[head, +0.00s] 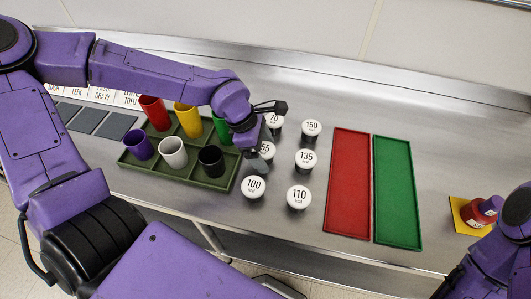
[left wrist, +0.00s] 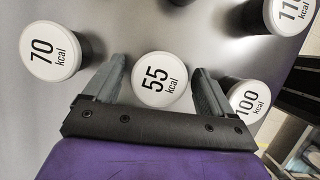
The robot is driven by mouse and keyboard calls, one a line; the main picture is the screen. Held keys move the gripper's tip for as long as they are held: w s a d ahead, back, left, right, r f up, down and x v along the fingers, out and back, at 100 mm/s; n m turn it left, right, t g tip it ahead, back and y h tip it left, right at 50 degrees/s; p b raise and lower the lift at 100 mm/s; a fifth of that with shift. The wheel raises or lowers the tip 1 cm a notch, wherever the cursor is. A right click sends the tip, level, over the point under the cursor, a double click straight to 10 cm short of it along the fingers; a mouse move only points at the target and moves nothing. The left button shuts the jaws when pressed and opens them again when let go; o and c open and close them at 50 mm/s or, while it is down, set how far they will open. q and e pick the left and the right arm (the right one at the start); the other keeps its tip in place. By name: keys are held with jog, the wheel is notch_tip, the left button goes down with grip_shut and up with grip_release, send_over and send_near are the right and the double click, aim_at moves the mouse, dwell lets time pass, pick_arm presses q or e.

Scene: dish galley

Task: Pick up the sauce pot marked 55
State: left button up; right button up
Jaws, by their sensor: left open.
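The sauce pot marked 55 (head: 267,149) is a small dark pot with a white lid, upright on the steel counter and partly hidden by my left gripper in the head view. In the left wrist view the 55 lid (left wrist: 160,80) lies between the two fingers. My left gripper (left wrist: 158,88) is open, with one finger on each side of the pot and gaps showing beside the lid. In the head view the left gripper (head: 264,144) is at the pot. My right arm shows at the lower right; its fingers are not visible.
Close by stand similar pots marked 70 (head: 274,119), 150 (head: 311,128), 135 (head: 306,157), 100 (head: 254,186) and 110 (head: 299,196). A green tray (head: 228,182) with colored cups is left. Red (head: 347,185) and green (head: 397,195) trays lie right.

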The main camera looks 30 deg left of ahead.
pick_arm(q)
jog(key=shift+c, duration=0.3)
jog(key=c, duration=1)
jog(key=shift+o, duration=0.2)
